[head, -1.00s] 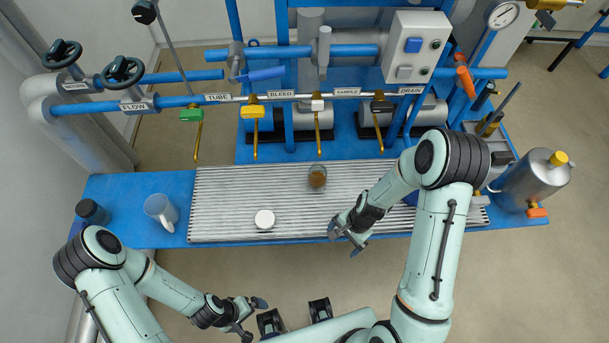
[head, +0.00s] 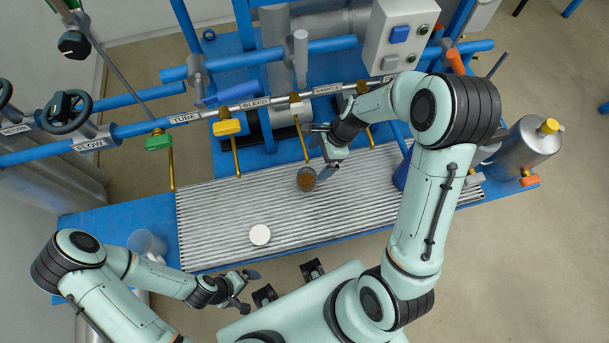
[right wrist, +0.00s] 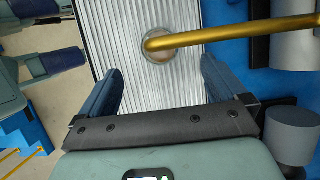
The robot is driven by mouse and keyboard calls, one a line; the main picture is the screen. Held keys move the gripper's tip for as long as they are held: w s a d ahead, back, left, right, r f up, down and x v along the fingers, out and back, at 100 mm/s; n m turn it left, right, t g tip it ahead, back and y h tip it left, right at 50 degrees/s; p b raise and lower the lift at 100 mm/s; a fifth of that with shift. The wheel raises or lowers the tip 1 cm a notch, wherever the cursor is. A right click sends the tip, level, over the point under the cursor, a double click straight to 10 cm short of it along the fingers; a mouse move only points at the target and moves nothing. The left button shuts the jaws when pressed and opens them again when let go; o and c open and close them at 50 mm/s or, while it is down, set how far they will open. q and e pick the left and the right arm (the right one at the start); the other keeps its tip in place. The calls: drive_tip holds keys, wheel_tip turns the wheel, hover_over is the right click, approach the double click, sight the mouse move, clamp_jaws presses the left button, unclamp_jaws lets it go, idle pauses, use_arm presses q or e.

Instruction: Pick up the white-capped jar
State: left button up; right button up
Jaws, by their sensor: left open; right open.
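The white-capped jar (head: 260,235) stands on the ribbed metal tray (head: 215,215), left of its middle, with its round white lid facing up. My right gripper (head: 327,157) is open beside an open glass jar with brown contents (head: 306,179), up and right of the white-capped jar. In the right wrist view a round jar (right wrist: 158,56), probably the brown one, sits beyond the open fingers, partly hidden by a brass tube (right wrist: 215,38). My left gripper (head: 248,290) is open and empty, below the white-capped jar and off the tray's front edge.
Several brass tubes hang from the labelled valve pipe (head: 245,104) over the tray's back side. A grey mug (head: 146,243) stands left of the tray. A metal canister (head: 525,145) stands at the right end. The tray around the white lid is clear.

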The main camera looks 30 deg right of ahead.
sight(308, 173)
drive_tip(key=x, duration=0.4)
drive_tip(key=shift+s+a+f+b, duration=0.15)
drive_tip(key=shift+f+b, duration=0.15)
drive_tip(key=shift+f, duration=0.05)
drive_tip(key=x, duration=0.5)
drive_tip(key=shift+f+b, duration=0.3)
drive_tip(key=shift+b, duration=0.1)
drive_tip(key=c, duration=1.3)
use_arm(q)
drive_tip(key=shift+s+f, duration=0.35)
drive_tip(key=shift+f, duration=0.2)
drive_tip(key=shift+s+f, duration=0.3)
drive_tip(key=shift+f, duration=0.2)
use_arm(e)
drive_tip(key=shift+o, duration=0.2)
drive_tip(key=shift+r, duration=0.1)
